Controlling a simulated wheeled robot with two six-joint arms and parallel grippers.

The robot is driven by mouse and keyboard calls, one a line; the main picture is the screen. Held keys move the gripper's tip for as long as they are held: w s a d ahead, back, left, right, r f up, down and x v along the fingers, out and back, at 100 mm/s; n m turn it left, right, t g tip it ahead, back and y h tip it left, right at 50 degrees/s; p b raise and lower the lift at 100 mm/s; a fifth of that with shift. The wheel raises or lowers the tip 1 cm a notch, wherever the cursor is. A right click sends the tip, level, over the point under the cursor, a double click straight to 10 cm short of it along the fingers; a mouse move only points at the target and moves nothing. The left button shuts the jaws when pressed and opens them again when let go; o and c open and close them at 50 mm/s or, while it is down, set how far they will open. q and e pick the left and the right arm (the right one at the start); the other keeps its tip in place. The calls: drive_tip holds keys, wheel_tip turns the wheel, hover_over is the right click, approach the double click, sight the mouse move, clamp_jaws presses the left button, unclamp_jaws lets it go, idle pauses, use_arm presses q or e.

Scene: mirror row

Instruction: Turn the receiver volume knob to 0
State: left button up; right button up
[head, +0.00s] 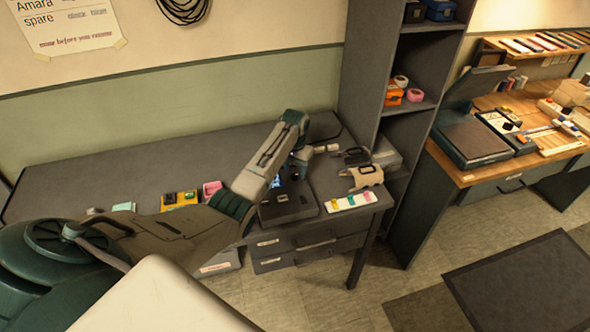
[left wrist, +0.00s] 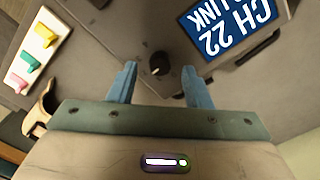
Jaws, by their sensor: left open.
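The receiver (head: 298,212) is a dark box on the grey bench. Its blue screen (left wrist: 228,25) reads "CH 22 LINK" and appears turned nearly upside down in the left wrist view. The volume knob (left wrist: 158,63) is a small, round, dark knob with a light mark on the dark panel. My left gripper (left wrist: 158,82) is open, with its blue fingers on either side of the knob and a gap at each side. In the head view my left gripper (head: 298,174) points down over the receiver, its fingers partly hidden. My right gripper is not in view.
A white tray with coloured pieces (head: 350,202) and a tan object (head: 366,177) stand right of the receiver. Yellow (head: 180,199) and pink (head: 211,190) items lie to its left. A tall shelf (head: 385,75) rises at the bench's right end.

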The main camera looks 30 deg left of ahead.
use_arm(q)
drive_tip(key=shift+s+f, duration=0.1)
drive_tip(key=shift+f, duration=0.65)
drive_tip(key=shift+c, duration=0.7)
clamp_jaws()
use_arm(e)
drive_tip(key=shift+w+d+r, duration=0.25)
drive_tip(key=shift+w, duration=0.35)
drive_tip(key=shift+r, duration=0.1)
